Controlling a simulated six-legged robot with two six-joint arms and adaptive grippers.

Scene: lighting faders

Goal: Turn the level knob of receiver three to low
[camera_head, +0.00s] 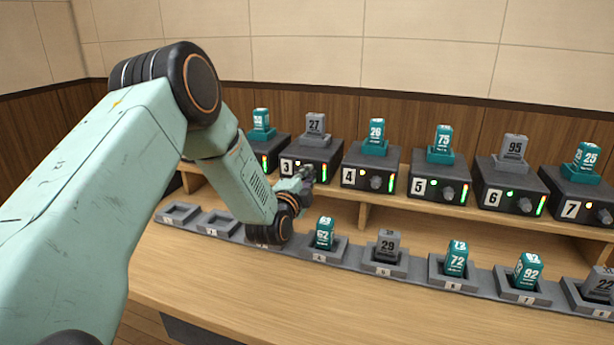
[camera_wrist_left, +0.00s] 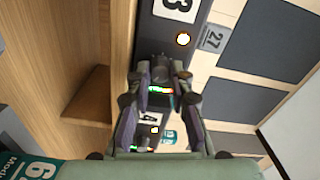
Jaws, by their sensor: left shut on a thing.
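Receiver three (camera_head: 318,154) is a dark box with a white "3" label on the shelf, with a grey pack marked 27 (camera_head: 315,124) upright on top. My left gripper (camera_head: 305,178) is at the right part of its front, covering the level knob in the head view. In the left wrist view, the fingers of my left gripper (camera_wrist_left: 160,82) are closed around the dark level knob (camera_wrist_left: 161,67), beside the lit amber lamp (camera_wrist_left: 183,39). A lit level bar (camera_wrist_left: 160,90) shows between the fingers. Where the knob points cannot be told. My right gripper is not in view.
Receiver four (camera_head: 372,164) stands close to the right, with several more receivers along the shelf. Below, a row of grey trays (camera_head: 363,268) holds teal and grey packs; the two leftmost trays (camera_head: 178,213) are empty. The front of the wooden table (camera_head: 250,300) is clear.

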